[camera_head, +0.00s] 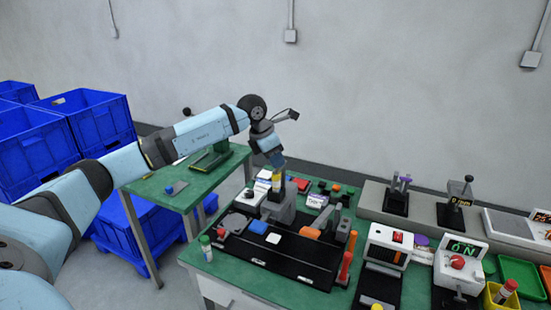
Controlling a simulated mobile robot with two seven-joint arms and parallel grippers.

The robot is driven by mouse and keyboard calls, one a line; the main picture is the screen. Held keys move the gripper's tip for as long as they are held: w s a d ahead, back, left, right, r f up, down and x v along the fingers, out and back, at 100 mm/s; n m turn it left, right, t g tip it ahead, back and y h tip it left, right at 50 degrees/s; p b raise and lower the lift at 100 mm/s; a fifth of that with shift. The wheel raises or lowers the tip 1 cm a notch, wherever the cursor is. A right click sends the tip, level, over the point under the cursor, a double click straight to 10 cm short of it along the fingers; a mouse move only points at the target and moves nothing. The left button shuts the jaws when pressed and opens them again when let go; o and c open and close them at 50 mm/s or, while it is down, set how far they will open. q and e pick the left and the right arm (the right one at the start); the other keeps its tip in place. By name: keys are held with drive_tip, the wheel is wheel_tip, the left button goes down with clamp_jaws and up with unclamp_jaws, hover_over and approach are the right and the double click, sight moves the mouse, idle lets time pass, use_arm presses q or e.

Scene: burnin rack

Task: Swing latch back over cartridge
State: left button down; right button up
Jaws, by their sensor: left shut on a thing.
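My left gripper (276,170) points down above the back left of a black fixture board (290,262). It is shut on a small yellow and dark piece (277,184) at the top of a grey upright block (281,208). The fingers hide much of this piece, and I cannot tell whether it is the latch. A second grey upright (343,228) stands at the board's right side. I cannot tell which part is the cartridge. My right gripper is not in view.
The board lies on a green bench. A white device with a red button (397,238) and a display unit (459,262) stand to the right. Blue crates (95,118) are stacked at left.

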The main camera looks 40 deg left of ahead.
use_arm(q)
drive_tip(key=c, duration=1)
unclamp_jaws()
drive_tip(key=v, duration=1.4)
drive_tip(key=shift+b, duration=0.4)
drive_tip(key=shift+f, duration=0.1)
